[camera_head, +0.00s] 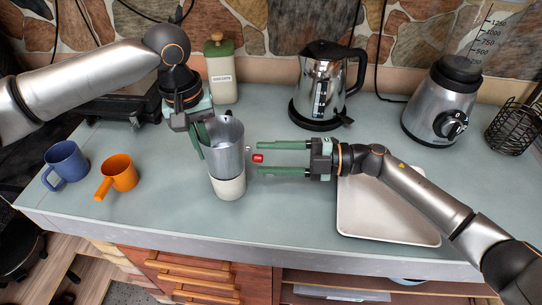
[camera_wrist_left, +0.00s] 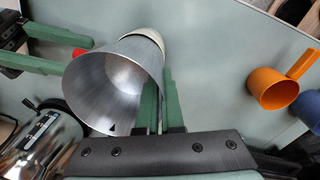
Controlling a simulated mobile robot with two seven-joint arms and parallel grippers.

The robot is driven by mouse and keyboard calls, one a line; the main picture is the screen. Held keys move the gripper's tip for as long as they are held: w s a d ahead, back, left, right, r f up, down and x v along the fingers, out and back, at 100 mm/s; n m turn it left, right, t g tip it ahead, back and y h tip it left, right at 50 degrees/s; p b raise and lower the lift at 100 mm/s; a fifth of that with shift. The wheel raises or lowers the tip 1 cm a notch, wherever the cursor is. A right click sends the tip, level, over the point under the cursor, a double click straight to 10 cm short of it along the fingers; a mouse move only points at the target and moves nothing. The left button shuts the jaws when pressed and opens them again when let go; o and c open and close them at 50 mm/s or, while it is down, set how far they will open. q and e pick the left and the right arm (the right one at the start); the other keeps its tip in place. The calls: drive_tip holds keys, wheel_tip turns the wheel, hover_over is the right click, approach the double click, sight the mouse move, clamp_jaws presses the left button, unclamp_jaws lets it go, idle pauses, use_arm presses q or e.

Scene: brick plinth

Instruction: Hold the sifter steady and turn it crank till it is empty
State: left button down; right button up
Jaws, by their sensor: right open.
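The sifter (camera_head: 226,145) stands upright on the counter, a grey metal cup above a white lower part. In the left wrist view its wide mouth (camera_wrist_left: 100,85) faces the camera and bare metal shows inside; its bottom is not clear. A red crank knob (camera_head: 258,158) sticks out on its right. My left gripper (camera_head: 199,140) is at the sifter's left rim, one finger inside and one outside, close together on the wall. My right gripper (camera_head: 259,159) is open, its fingertips above and below the red knob in the picture, with gaps on both sides.
A green-lidded canister (camera_head: 221,75), a kettle (camera_head: 322,80) and a blender (camera_head: 440,105) stand behind. A pale tray (camera_head: 385,228) lies under my right arm. Counter is clear between sifter and tray.

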drive_tip(key=d, duration=1.2)
drive_tip(key=shift+w+r, duration=0.15)
drive_tip(key=shift+r, duration=0.1)
idle(0.3)
drive_tip(key=a+m, duration=0.3)
drive_tip(key=a, duration=1)
drive_tip(key=shift+s+f, duration=0.25)
drive_tip(key=shift+f, duration=0.05)
clamp_jaws()
drive_tip(key=shift+a, duration=0.1)
